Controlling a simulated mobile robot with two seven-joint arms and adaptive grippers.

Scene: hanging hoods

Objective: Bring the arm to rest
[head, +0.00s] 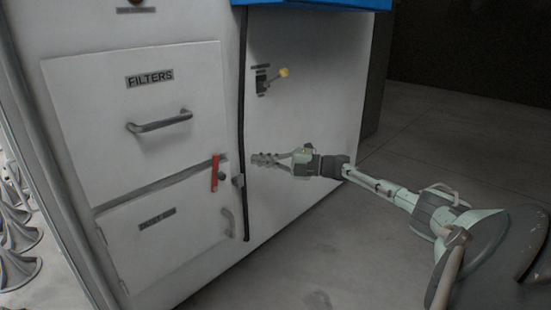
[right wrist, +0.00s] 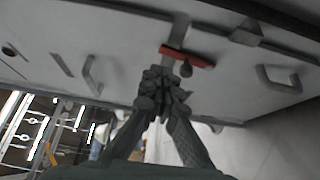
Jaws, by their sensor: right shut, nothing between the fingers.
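My right arm reaches in from the lower right in the head view. Its gripper (head: 268,160) is shut and empty, in front of the white cabinet's side face (head: 300,115). In the head view it lies to the right of the red handle (head: 215,173) on the cabinet front. In the right wrist view the closed fingers (right wrist: 163,88) point up toward the cabinet, with the red handle (right wrist: 187,57) just beyond their tips. I cannot tell the exact gap between them. My left gripper is not in view.
The cabinet front has a FILTERS panel (head: 140,110) with a grey handle (head: 160,123) and a smaller lower door (head: 165,235). A lever with a yellow knob (head: 283,72) is on the side face. Grey funnel shapes (head: 18,240) stand at the left. Floor (head: 450,130) at the right is clear.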

